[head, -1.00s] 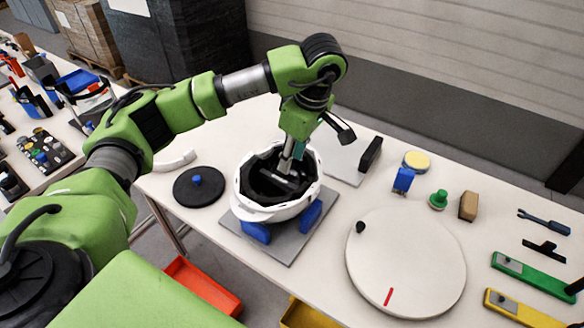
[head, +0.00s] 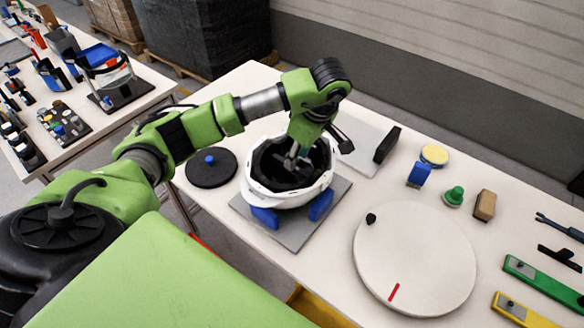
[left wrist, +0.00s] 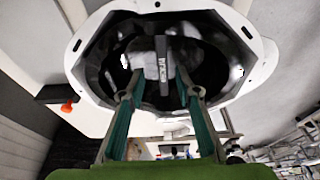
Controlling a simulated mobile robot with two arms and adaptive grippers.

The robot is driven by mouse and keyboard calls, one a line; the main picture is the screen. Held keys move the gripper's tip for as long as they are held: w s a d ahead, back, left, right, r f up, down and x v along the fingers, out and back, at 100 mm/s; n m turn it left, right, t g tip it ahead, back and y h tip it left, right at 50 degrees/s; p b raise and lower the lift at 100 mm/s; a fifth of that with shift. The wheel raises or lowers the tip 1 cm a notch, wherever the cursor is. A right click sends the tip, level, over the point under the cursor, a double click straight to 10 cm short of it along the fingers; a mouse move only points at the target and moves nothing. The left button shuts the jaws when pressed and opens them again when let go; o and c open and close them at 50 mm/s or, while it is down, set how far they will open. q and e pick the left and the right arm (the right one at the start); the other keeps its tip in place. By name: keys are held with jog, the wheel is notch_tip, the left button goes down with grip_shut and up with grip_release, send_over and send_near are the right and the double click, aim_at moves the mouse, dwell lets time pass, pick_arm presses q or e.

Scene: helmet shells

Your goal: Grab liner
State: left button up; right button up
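A white helmet shell (head: 285,198) sits open side up on blue supports on a grey plate (head: 292,240). Its inside is lined with a black liner (head: 268,160), which also shows as a dark hollow in the left wrist view (left wrist: 215,62). A grey strap-like bar (left wrist: 163,68) crosses the hollow in the left wrist view. My left gripper (left wrist: 160,92) points down into the shell. Its two teal-sided fingers are apart, one on each side of the bar, with visible gaps. In the head view the fingertips are partly hidden inside the shell. My right gripper is not in view.
A round white turntable (head: 415,262) with a red mark lies right of the shell. A black disc (head: 211,168) with a blue knob lies to the left. A black upright block (head: 387,145), blue piece (head: 419,174) and green knob (head: 454,196) stand behind. Another crowded table is far left.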

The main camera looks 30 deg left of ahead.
pick_arm(q)
jog(key=x, duration=0.1)
jog(key=p+x, duration=0.1)
jog(key=x, duration=0.1)
jog(key=shift+s+a+f, duration=0.1)
jog(key=shift+s+f, duration=0.1)
jog(key=shift+s, duration=0.1)
jog(key=shift+a+f, duration=0.1)
jog(key=shift+f, duration=0.2)
jog(key=shift+w, duration=0.1)
jog(key=c, duration=0.8)
grip_shut()
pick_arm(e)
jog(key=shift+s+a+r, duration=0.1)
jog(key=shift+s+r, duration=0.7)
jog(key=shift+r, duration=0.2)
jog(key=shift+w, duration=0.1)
